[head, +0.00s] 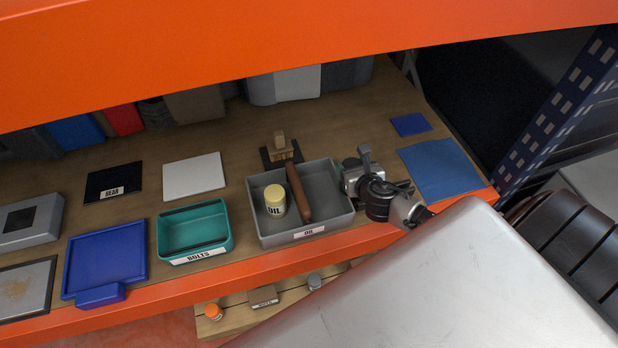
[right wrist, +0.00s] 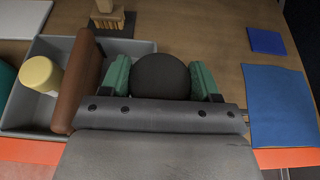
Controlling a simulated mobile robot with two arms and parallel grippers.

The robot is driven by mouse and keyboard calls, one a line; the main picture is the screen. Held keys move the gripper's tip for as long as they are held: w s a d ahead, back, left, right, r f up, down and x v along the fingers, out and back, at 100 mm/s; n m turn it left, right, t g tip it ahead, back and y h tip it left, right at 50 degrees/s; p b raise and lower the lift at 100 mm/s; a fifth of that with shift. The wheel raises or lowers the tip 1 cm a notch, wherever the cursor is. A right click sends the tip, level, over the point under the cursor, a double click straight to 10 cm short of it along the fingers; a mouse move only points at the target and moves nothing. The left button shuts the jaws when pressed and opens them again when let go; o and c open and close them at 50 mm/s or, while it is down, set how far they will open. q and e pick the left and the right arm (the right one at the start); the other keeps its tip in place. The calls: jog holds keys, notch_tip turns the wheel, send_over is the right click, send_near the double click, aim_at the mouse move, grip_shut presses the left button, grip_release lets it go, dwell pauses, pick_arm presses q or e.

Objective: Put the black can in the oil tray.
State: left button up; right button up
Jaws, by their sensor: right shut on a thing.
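The oil tray (head: 335,208) is a grey box with a white label at the front of the shelf. It holds a cream can marked OIL (head: 275,201), left of a brown bar (head: 300,193). My right gripper (head: 350,164) is at the tray's right edge. In the right wrist view my right gripper (right wrist: 162,78) has its green fingers shut on a dark round-topped thing, the black can (right wrist: 160,75). The can appears near the tray's right wall; its height above the shelf is unclear. In the head view my gripper mostly hides it. My left gripper is out of view.
A teal bolts tray (head: 194,229) stands left of the oil tray, with a blue tray (head: 105,255) further left. Blue mats (head: 442,168) lie to the right. An orange beam (head: 290,45) crosses above the shelf.

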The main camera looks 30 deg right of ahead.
jog(key=w+a+f+b, duration=0.2)
jog(key=f+b, duration=0.1)
jog(key=w+a+f+b, duration=0.2)
jog(key=f+b, duration=0.1)
jog(key=w+a+f+b, duration=0.1)
jog(key=a+f+b, duration=0.1)
jog(key=f+b, duration=0.1)
jog(key=shift+w+a+f+b, duration=0.1)
jog(key=shift+w+b, duration=0.25)
jog(key=shift+w, duration=0.05)
jog(key=o, duration=0.8)
